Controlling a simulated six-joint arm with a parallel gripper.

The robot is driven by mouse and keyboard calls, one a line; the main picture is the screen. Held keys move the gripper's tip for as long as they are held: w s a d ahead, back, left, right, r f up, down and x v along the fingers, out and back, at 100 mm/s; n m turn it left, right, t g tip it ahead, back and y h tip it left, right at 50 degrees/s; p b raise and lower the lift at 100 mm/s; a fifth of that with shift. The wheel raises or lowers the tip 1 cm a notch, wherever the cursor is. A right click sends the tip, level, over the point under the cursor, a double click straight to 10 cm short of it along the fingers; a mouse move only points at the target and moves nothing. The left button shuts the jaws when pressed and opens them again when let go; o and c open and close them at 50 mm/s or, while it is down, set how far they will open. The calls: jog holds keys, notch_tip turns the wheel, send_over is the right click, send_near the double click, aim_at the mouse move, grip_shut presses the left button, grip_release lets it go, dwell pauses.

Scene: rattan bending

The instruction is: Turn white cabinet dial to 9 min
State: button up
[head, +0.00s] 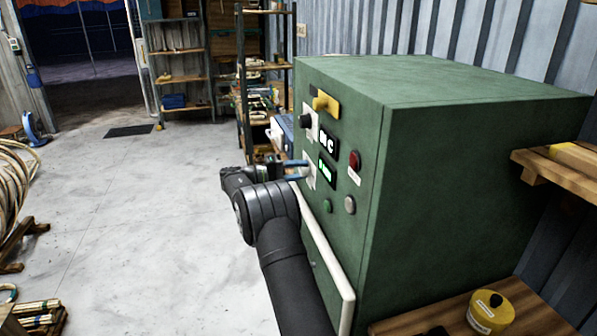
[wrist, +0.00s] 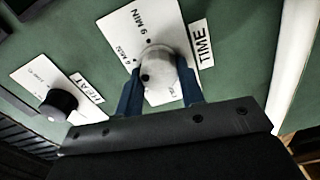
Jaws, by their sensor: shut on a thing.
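The white dial (wrist: 157,66) sits on a white plate (wrist: 123,22) labelled TIME on the green cabinet (head: 440,190). My gripper (wrist: 159,74) is shut on the dial, with one blue finger on each side of it. A "9 MIN" mark with a dot shows on the plate just above the dial in the wrist view. A small dark spot shows on the lower left of the dial's face; I cannot tell for sure which mark the dial points to. In the head view my gripper (head: 298,171) is at the cabinet front, and the dial is too small to make out.
A black HEAT dial (wrist: 59,102) is beside it. A shelf rack (head: 262,95) stands behind.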

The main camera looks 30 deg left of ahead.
jog(key=m, duration=0.7)
jog(key=shift+d+r, duration=0.1)
jog(key=m, duration=0.6)
jog(key=shift+s, duration=0.15)
jog(key=shift+m, duration=0.3)
jog(key=o, duration=1)
jog(key=shift+r, duration=0.1)
jog(key=v, duration=1.7)
